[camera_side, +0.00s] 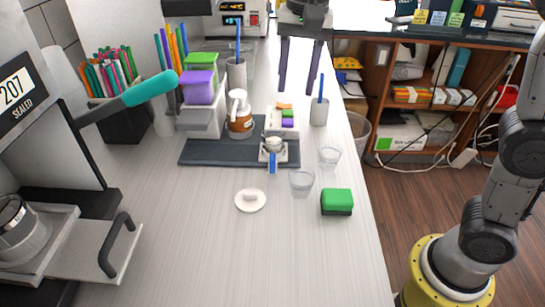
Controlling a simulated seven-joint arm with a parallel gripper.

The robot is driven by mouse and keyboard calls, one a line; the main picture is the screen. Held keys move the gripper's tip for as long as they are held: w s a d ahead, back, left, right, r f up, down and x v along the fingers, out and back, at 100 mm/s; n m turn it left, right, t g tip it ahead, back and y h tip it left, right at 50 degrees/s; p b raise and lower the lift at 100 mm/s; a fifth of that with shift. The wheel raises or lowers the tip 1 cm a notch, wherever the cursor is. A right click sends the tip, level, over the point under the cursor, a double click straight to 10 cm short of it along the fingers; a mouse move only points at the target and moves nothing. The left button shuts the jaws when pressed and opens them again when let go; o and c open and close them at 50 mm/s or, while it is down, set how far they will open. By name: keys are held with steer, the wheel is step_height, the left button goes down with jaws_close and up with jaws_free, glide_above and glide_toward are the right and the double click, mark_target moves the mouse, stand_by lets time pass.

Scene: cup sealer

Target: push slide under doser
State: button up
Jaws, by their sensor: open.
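No part is labelled as the doser. On a dark mat (215,153) stands a small white unit (283,122) with orange, purple and green pieces on it. At its front is a small light tray holding a round metal-like piece, with a blue tab (272,165) sticking out toward the camera; this could be the slide. At the left, the sealer (70,150) also has a pulled-out grey tray (88,250) with a dark handle (116,245). My gripper (297,92) is at the top centre, pointing down behind the white unit, its two dark fingers apart and empty.
A brown-and-white jar (241,122) stands on the mat. Clear cups (302,184), a white lid-like disc (250,200) and a green-and-black sponge (337,202) lie in front. The sealer's teal lever (150,89) juts rightward. The table's front middle is clear.

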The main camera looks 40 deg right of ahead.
steer(key=g, duration=0.1)
glide_above(272, 156)
step_height(272, 156, down, 4)
steer(key=shift+n, duration=0.4)
step_height(272, 156, down, 14)
steer(key=shift+f, duration=0.1)
steer(key=shift+s, duration=0.1)
steer(key=shift+c, duration=0.2)
jaws_close()
stand_by(0.9)
